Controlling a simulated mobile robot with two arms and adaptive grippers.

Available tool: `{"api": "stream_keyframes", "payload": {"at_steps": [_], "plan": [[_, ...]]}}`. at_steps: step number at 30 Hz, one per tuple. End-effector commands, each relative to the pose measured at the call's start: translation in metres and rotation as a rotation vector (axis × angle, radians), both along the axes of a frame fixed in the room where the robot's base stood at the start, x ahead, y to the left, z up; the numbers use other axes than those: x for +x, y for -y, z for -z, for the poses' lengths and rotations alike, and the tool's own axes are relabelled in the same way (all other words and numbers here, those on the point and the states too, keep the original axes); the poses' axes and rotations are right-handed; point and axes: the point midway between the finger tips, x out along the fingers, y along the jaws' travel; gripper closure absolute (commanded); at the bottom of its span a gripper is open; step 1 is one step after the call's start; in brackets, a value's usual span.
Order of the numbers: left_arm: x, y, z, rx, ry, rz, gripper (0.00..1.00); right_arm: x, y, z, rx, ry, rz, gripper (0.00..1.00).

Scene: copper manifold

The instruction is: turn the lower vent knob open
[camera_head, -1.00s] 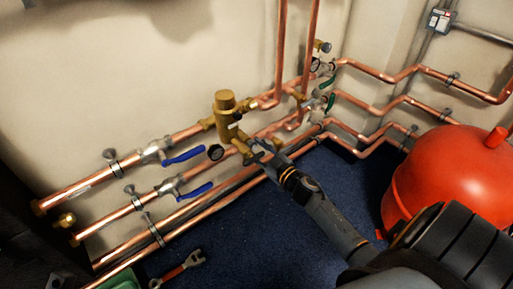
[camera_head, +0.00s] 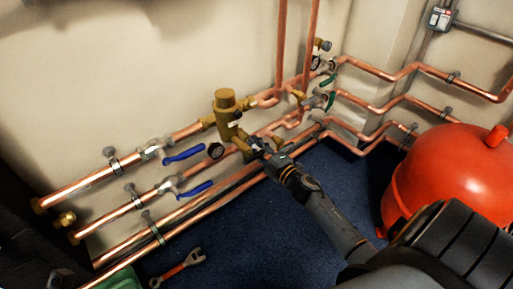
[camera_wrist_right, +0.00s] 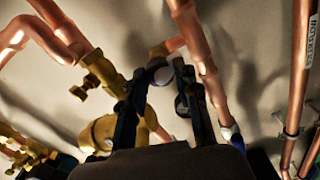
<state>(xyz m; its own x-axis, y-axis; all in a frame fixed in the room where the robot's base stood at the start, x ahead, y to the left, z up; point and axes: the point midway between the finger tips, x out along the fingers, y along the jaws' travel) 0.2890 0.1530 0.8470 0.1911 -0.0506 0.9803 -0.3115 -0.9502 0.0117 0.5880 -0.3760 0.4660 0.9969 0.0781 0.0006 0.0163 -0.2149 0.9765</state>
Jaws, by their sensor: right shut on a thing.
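My right gripper (camera_head: 257,146) reaches in from the lower right to the brass fitting below the brass air separator (camera_head: 226,103). In the right wrist view its two dark fingers (camera_wrist_right: 164,88) stand on either side of a small grey round knob (camera_wrist_right: 162,75), and the gripper is shut on it. The knob sits by brass fittings and copper pipe. In the head view the gripper mostly hides this lower vent knob. My left gripper is not in view.
Blue lever valves (camera_head: 184,153) and a round gauge (camera_head: 216,151) lie left of the gripper. Copper pipes run along the wall. A red tank (camera_head: 440,180) stands right. A wrench (camera_head: 178,269) lies on the blue floor (camera_head: 240,235), which is otherwise mostly clear.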

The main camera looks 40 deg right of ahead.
Motion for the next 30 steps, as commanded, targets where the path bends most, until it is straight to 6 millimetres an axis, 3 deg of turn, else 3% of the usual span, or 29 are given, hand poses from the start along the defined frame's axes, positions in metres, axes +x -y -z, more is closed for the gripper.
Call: {"api": "stream_keyframes", "payload": {"at_steps": [18, 30], "plan": [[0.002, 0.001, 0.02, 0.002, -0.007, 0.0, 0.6, -0.001, -0.001, 0.004, -0.579, 0.044, -0.001, 1.0], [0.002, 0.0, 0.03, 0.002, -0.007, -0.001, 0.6, -0.001, 0.0, 0.004, -0.854, 0.064, -0.002, 1.0]]}}
